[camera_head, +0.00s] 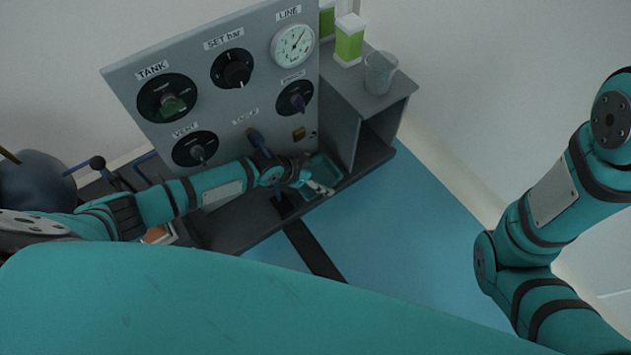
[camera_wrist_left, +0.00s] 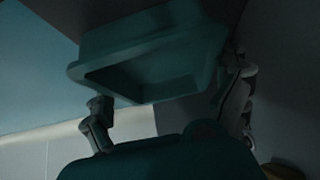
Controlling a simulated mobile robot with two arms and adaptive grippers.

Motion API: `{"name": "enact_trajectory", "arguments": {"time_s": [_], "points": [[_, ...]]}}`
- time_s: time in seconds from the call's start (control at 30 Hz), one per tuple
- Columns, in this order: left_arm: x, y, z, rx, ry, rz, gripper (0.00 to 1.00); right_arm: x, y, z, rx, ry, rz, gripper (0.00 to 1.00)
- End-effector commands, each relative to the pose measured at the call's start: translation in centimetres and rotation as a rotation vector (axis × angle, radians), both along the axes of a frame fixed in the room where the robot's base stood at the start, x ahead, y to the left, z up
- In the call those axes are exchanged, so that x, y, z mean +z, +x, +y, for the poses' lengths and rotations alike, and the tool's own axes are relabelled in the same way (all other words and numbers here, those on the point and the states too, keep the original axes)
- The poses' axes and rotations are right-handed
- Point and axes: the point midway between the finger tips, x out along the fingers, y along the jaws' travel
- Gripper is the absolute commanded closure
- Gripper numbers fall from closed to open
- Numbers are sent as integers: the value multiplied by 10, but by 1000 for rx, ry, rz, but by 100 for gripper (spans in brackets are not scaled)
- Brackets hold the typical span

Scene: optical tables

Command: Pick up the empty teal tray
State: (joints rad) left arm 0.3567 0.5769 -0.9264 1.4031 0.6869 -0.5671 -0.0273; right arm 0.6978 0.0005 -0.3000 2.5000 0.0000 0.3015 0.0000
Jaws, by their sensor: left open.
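The teal tray (camera_head: 325,168) sits at the right end of the dark bench, below the gauge panel and beside the grey open-fronted shelf. My left gripper (camera_head: 318,187) is at the tray and hides part of it. In the left wrist view the tray (camera_wrist_left: 150,50) fills the upper middle, dim, with nothing visible in its hollow. The left gripper (camera_wrist_left: 170,100) is open there, one finger at the tray's lower left and one by its right side. I cannot tell whether either finger touches it. My right arm shows at the right, but its gripper is out of view.
The grey panel (camera_head: 215,50) with dials, knobs and a gauge rises behind the left arm. A clear beaker (camera_head: 380,73) and a green-and-white container (camera_head: 349,42) stand on the grey shelf (camera_head: 372,105).

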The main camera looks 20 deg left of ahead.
Motion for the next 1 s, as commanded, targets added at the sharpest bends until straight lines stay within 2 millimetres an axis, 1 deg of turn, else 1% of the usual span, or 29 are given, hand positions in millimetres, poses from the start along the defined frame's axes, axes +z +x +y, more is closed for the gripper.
{"name": "enact_trajectory", "arguments": {"time_s": [0.2, 0.23, 0.5, 0.57, 0.6, 1.0], "points": [[0, 0, 0, 0, 0, 0, 0, 1, -1, 0, 0, 0, -2, 69], [0, 0, 0, 0, 0, 0, 1, 1, -1, 0, 0, 0, -2, 69], [0, 0, 0, 0, 0, 0, 37, 1, -1, 0, 0, 0, -2, 69], [0, 0, 0, 0, 0, 0, 44, 1, -1, 0, 0, 0, -3, 69], [0, 0, 0, 0, 0, 0, 46, 1, -1, 0, 0, 0, -3, 69], [0, 0, 0, 0, 1, 1, 47, 1, -1, 0, 0, 0, -3, 69]]}}
